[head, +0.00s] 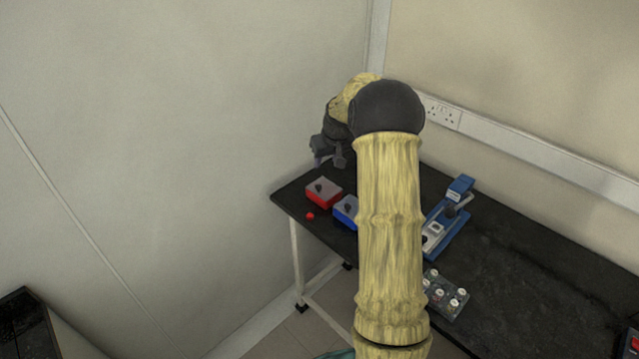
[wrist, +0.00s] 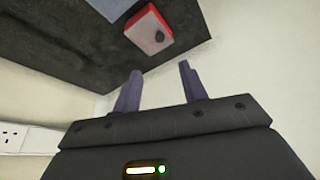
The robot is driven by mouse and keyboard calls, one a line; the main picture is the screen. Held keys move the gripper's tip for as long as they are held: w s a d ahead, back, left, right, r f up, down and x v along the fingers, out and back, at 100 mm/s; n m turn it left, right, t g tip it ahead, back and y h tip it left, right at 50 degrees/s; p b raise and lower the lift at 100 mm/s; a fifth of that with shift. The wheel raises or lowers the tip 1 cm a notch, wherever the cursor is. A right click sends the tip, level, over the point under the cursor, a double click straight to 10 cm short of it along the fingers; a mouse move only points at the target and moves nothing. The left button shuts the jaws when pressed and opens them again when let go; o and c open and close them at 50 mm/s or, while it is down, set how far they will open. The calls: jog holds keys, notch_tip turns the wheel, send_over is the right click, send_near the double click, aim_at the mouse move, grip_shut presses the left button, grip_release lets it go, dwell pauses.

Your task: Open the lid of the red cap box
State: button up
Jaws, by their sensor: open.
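The red cap box (head: 323,193) sits near the far left corner of the black table, with a grey lid and a dark knob on top; its lid looks closed. It also shows in the wrist view (wrist: 150,30), above and ahead of the fingers. My gripper (wrist: 160,85) is open and empty, its two purple fingers apart and clear of the box. In the head view my gripper (head: 322,160) hangs above and behind the red box, small and partly dark against the wall.
A blue box (head: 345,211) stands just right of the red one, partly behind my arm. A small red cap (head: 309,216) lies in front. A blue device (head: 447,218) and a clear tray of vials (head: 447,295) are to the right.

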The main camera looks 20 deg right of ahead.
aim_at(319, 186)
jog(key=p+x, duration=0.2)
jog(key=x, duration=1.3)
jog(key=shift+w+f, duration=0.15)
jog(key=shift+c, duration=0.2)
grip_shut()
